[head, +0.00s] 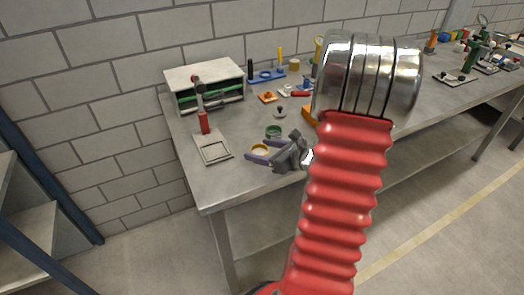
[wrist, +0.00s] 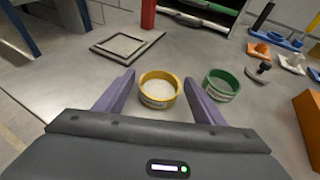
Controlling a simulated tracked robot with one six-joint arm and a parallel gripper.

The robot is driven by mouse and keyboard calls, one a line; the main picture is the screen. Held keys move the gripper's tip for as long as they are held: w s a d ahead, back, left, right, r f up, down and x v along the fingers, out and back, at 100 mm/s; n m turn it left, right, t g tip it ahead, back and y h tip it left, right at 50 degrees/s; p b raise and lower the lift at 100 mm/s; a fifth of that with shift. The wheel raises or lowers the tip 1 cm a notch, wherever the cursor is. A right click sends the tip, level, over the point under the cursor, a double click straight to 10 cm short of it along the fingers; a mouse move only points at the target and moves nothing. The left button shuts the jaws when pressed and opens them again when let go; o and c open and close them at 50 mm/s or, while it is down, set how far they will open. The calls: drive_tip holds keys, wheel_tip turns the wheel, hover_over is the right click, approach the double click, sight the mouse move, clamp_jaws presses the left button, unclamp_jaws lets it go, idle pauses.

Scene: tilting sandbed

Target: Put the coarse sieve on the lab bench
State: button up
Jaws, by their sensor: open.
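A yellow ring-shaped sieve (wrist: 157,101) rests on the grey lab bench (wrist: 62,80), between the fingers of my gripper (wrist: 159,79). The gripper is open, with a gap between each purple finger and the sieve. A green sieve (wrist: 221,93) sits on the bench to the right, outside the right finger. Both have pale labels too small to read, so I cannot tell which is the coarse one. In the head view, my gripper (head: 249,150) is low over the bench's front part around the yellow sieve (head: 260,149), with the green sieve (head: 273,131) just behind.
A square frame (head: 212,153) with a red-handled post (head: 204,122) stands at the left. Behind is a white-topped cabinet (head: 203,74). An orange block (wrist: 309,118) is at the right. Small tools crowd the back. Bare bench lies in front of the square frame.

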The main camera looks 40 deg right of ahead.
drive_tip(key=v, duration=1.2)
idle(0.6)
drive_tip(key=w+a+r+m+g+h, duration=0.2)
drive_tip(key=w+r+m+h, duration=0.3)
drive_tip(key=m, duration=0.5)
drive_tip(key=w+a+r+m+g+h, duration=0.1)
drive_tip(key=w+a+r+m+h, duration=0.25)
drive_tip(key=r+m, duration=0.5)
drive_tip(key=s+a+f+m+g+y, duration=0.1)
drive_tip(key=s+a+m, duration=0.3)
drive_tip(key=a, duration=0.5)
drive_tip(key=s+a+f+m+g+y, duration=0.1)
drive_tip(key=s+a+m+g+y, duration=0.1)
drive_tip(key=s+a+m, duration=0.3)
drive_tip(key=s+a+f+m+g+y, duration=0.1)
drive_tip(key=s+a+m+y, duration=0.3)
drive_tip(key=a+m, duration=0.5)
drive_tip(key=a, duration=0.4)
drive_tip(key=shift+s+a+m+g, duration=0.25)
drive_tip(key=shift+m+g, duration=0.1)
drive_tip(key=shift+g, duration=0.05)
